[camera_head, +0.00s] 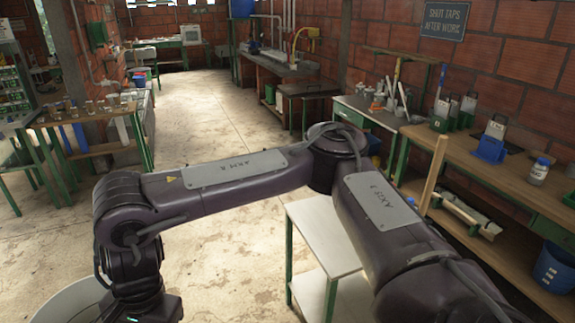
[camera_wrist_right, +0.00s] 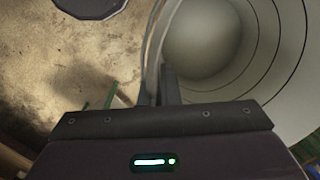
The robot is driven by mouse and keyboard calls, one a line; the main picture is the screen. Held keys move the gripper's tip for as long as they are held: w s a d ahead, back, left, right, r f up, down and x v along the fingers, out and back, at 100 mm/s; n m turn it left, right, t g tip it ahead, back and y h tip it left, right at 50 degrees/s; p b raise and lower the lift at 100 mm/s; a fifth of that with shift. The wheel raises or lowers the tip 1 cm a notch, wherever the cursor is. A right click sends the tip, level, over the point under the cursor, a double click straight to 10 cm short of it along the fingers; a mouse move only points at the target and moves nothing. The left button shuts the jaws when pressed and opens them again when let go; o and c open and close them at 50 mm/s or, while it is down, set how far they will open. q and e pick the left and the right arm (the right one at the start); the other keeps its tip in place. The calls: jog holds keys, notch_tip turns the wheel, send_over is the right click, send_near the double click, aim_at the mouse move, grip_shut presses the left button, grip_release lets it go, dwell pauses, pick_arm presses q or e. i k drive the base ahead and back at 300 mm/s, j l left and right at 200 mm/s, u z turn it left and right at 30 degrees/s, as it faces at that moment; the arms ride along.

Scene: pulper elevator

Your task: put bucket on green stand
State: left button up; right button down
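A pale grey bucket (camera_wrist_right: 205,45) fills the right of the right wrist view, its ringed inside facing the camera. In the head view, part of a pale round shape, likely its rim (camera_head: 68,303), shows at the bottom left. My right gripper (camera_wrist_right: 165,88) has its fingers closed on the bucket's edge; whether on rim or handle I cannot tell. In the head view my right arm reaches across to the left and its fingers are hidden. The green stand (camera_head: 318,232) has a pale top, a lower shelf and green legs, right of centre. Its visible top is bare; my arm hides part. My left gripper is out of view.
A wooden workbench (camera_head: 500,190) with tools and bottles runs along the right wall. A blue bucket (camera_head: 553,268) sits by it. A green-framed table (camera_head: 95,148) stands at the left. The concrete floor (camera_head: 215,115) in the middle is clear.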

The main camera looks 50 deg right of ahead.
aim_at(329, 229)
jog(key=i+z, duration=0.15)
jog(key=z, duration=0.3)
jog(key=i+l+z, duration=0.1)
jog(key=z, duration=0.35)
jog(key=i+z, duration=0.15)
jog(key=z, duration=0.3)
jog(key=i+j+z, duration=0.15)
jog(key=z, duration=0.3)
